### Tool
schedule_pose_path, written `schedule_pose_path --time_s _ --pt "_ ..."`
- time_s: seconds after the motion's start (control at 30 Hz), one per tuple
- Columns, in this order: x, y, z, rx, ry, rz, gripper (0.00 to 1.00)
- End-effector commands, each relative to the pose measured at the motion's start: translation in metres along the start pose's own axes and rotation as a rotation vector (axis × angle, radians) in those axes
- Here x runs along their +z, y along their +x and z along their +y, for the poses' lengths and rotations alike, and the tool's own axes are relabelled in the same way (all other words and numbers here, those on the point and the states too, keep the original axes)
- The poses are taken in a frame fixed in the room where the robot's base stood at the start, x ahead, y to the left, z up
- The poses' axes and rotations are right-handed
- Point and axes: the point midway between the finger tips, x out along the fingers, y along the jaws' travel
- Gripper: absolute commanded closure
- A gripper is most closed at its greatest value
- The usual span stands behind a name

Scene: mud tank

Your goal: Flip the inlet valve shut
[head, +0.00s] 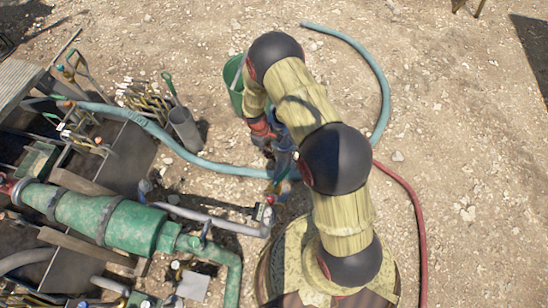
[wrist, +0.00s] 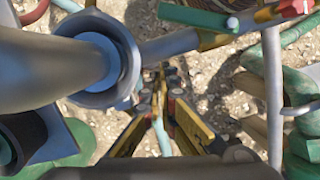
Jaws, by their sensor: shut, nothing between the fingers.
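In the head view my gripper (head: 280,186) is low beside the end of a grey pipe, partly hidden by my own arm. In the wrist view my gripper (wrist: 162,92) shows its yellow and black fingers pointing away from the camera, shut with nothing between them. A small red-tipped fitting (head: 270,199), which may be the inlet valve's handle, sits at the pipe end near my gripper. In the wrist view a red-ended lever (wrist: 291,9) lies at the top right, apart from the fingertips. I cannot tell for sure which part is the inlet valve.
A green tank (head: 125,222) with pipework fills the lower left. A blue hose (head: 230,167) passes near my gripper, and a red hose (head: 413,205) lies at right. A green bucket (head: 235,80) stands behind my arm. In the wrist view a wide grey pipe (wrist: 45,65) is close at left.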

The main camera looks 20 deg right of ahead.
Motion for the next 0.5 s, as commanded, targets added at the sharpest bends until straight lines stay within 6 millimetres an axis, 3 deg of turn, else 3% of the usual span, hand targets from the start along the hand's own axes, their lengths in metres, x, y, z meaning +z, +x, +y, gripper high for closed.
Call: schedule_pose_path --time_s 0.03,0.2,0.5 --pt "0.001 -0.019 0.002 0.002 0.001 0.003 1.0" --pt "0.001 -0.052 0.003 0.001 0.0 0.002 1.0" --pt "0.001 -0.08 0.004 0.0 0.001 0.001 1.0"
